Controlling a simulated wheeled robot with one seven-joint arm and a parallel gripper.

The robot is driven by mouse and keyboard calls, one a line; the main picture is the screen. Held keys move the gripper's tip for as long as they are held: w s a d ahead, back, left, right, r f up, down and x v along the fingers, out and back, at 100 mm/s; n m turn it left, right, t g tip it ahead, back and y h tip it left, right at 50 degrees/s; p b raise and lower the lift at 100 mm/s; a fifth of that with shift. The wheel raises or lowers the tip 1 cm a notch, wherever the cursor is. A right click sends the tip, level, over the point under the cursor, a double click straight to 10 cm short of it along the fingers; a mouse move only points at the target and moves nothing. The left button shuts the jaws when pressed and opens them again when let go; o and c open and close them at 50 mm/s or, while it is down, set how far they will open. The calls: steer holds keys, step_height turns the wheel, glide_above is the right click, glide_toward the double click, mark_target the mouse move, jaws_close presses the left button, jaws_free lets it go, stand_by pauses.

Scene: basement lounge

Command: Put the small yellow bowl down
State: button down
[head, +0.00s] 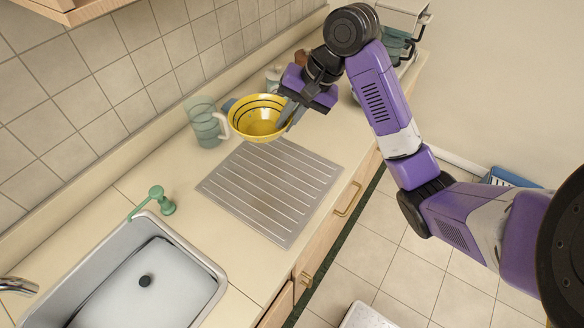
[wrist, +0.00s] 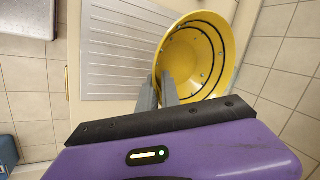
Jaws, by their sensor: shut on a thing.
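The small yellow bowl (head: 258,116) has dark rings inside and shows over the far end of the counter in the head view. In the wrist view the bowl (wrist: 205,50) is tilted towards the camera, its near rim between the finger tips. My gripper (head: 288,114) is shut on the bowl's right rim; it also shows in the wrist view (wrist: 168,88). I cannot tell whether the bowl's underside touches the counter (head: 165,160). The bowl hides part of what stands behind it.
A clear pitcher (head: 205,122) stands just left of the bowl. A ribbed metal drainboard (head: 268,188) lies nearer on the counter. The sink (head: 150,278) and a green soap dispenser (head: 158,198) are at the lower left. More items stand behind the gripper. The tiled wall borders the counter.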

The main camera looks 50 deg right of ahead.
step_height(320, 180, down, 14)
steer(key=b, duration=0.6)
steer(key=shift+f, duration=2.7)
steer(key=shift+f, duration=0.1)
steer(key=c, duration=1.5)
jaws_free()
steer(key=shift+c, duration=0.2)
